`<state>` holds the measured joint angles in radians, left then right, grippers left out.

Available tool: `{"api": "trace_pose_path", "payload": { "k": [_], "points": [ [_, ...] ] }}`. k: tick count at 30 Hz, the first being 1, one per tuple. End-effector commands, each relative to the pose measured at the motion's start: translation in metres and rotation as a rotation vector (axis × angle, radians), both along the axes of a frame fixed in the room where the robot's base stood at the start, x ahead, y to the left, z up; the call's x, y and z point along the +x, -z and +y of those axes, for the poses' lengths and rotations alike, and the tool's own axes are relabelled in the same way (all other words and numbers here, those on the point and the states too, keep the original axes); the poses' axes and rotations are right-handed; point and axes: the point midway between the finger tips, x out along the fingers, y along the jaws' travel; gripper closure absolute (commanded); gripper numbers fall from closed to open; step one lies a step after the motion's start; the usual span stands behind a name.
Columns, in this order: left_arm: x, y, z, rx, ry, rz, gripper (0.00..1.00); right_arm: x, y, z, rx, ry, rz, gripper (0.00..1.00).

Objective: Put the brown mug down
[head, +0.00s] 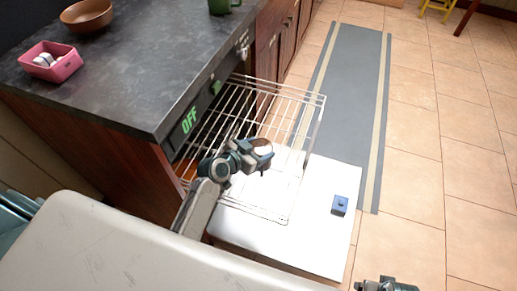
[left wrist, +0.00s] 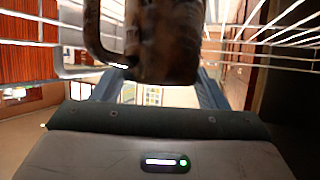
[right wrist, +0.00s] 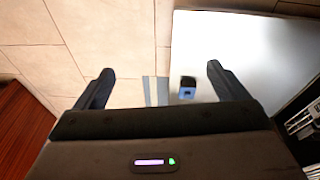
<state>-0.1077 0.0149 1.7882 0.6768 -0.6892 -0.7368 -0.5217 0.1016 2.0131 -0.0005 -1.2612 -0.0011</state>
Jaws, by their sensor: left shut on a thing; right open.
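The brown mug (left wrist: 168,45) is dark and mottled, with its handle to the left in the left wrist view. My left gripper (head: 258,158) is shut on it. In the head view the mug (head: 264,147) shows only partly at the gripper's tip, over the pulled-out wire rack (head: 300,140). Rack wires show on both sides of the mug in the left wrist view. I cannot tell whether the mug touches the rack. My right gripper (right wrist: 160,72) is open and empty, at the bottom right of the head view.
A white panel (head: 330,235) lies below the rack, with a small blue item (head: 340,205) on it. The dark counter (head: 130,75) holds a pink container (head: 52,62), a brown bowl (head: 87,14) and a green mug (head: 222,5). The display (head: 189,121) reads OFF. A grey runner (head: 350,70) covers clear floor.

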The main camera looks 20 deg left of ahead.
Motion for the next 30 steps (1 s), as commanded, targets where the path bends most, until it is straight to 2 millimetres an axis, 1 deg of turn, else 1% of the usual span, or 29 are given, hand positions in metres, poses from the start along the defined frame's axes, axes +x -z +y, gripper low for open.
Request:
{"api": "trace_pose_path", "payload": {
  "k": [3, 11, 12, 14, 15, 26, 30],
  "points": [
    [0.001, -0.001, 0.000, -0.001, -0.001, -0.004, 0.70, 0.002, -0.005, 0.000, 0.000, -0.001, -0.008, 0.07],
    [0.001, 0.001, 0.000, -0.001, 0.000, -0.004, 0.70, 0.001, -0.004, 0.000, -0.001, -0.001, -0.004, 0.07],
    [0.000, 0.001, 0.000, 0.000, -0.001, -0.002, 0.25, 0.001, -0.007, 0.000, -0.001, -0.001, -0.007, 0.07],
    [0.000, 0.001, 0.000, 0.000, -0.001, -0.002, 0.14, 0.002, -0.008, 0.000, -0.001, -0.002, -0.010, 0.07],
    [0.000, 0.001, 0.000, 0.000, -0.001, -0.002, 0.11, 0.002, -0.008, 0.000, -0.001, -0.002, -0.010, 0.07],
    [0.000, -0.002, 0.000, 0.000, 0.000, -0.002, 0.11, 0.002, -0.008, 0.000, -0.001, -0.002, -0.010, 0.07],
    [-0.020, -0.010, 0.010, 0.003, 0.000, -0.001, 0.11, -0.003, 0.002, -0.001, -0.002, -0.001, 0.009, 0.07]
  ]
}}
